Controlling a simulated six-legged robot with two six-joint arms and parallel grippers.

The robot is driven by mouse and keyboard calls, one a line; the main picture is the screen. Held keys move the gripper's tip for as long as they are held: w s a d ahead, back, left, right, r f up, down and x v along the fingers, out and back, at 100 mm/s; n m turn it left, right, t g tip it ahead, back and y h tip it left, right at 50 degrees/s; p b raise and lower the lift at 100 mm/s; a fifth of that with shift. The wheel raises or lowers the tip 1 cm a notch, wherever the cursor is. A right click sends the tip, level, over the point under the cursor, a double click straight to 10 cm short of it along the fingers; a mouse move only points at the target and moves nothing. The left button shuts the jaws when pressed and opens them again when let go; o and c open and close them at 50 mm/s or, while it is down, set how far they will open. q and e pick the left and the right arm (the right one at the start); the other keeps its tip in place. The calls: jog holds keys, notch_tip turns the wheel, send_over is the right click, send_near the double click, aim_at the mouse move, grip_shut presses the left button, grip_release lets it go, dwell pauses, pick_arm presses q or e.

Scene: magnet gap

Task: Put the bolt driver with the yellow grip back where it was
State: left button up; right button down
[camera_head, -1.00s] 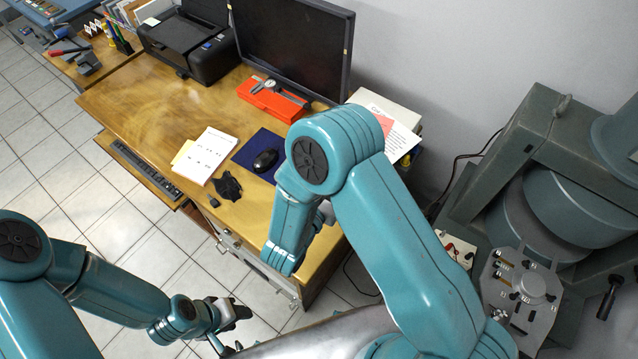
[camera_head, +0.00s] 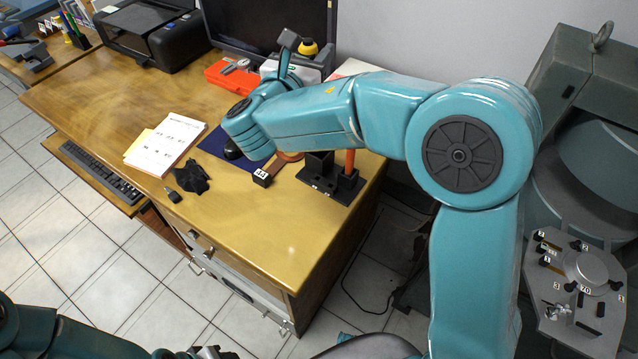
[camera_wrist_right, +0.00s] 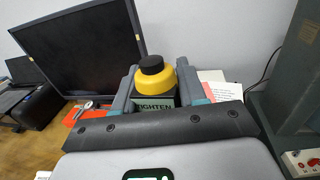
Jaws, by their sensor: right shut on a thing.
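The bolt driver's yellow grip (camera_head: 308,47), with a black cap, shows at the top of the head view, in front of the monitor. In the right wrist view the yellow grip (camera_wrist_right: 154,79) sits between both fingers, above a dark block with a "TIGHTEN" label. My right gripper (camera_head: 306,57) is shut on the driver and holds it up over the desk's back part. The driver's lower end is hidden. A black stand (camera_head: 322,186) with an orange upright piece (camera_head: 350,160) is on the desk's right end, partly behind my right forearm. My left gripper (camera_head: 207,352) is cut off at the bottom edge.
The monitor (camera_head: 262,25) stands close behind. The desk's front right is clear.

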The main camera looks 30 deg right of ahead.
pick_arm(q)
notch_tip(320, 180, down, 8)
jog(key=b, duration=0.6)
jog(key=shift+f+b, duration=0.15)
jog(key=shift+b, duration=0.25)
pick_arm(e)
notch_tip(320, 180, down, 17)
jog(key=d, duration=0.2)
jog(key=shift+s+f, duration=0.15)
pick_arm(q)
jog(key=shift+f, duration=0.1)
pick_arm(e)
jog(key=shift+f, duration=0.1)
jog(key=c, duration=0.6)
grip_release()
jog(key=shift+f, duration=0.15)
jog(key=shift+c, duration=0.2)
pick_arm(q)
jog(key=shift+r, duration=0.25)
pick_arm(e)
jog(key=v, duration=1.2)
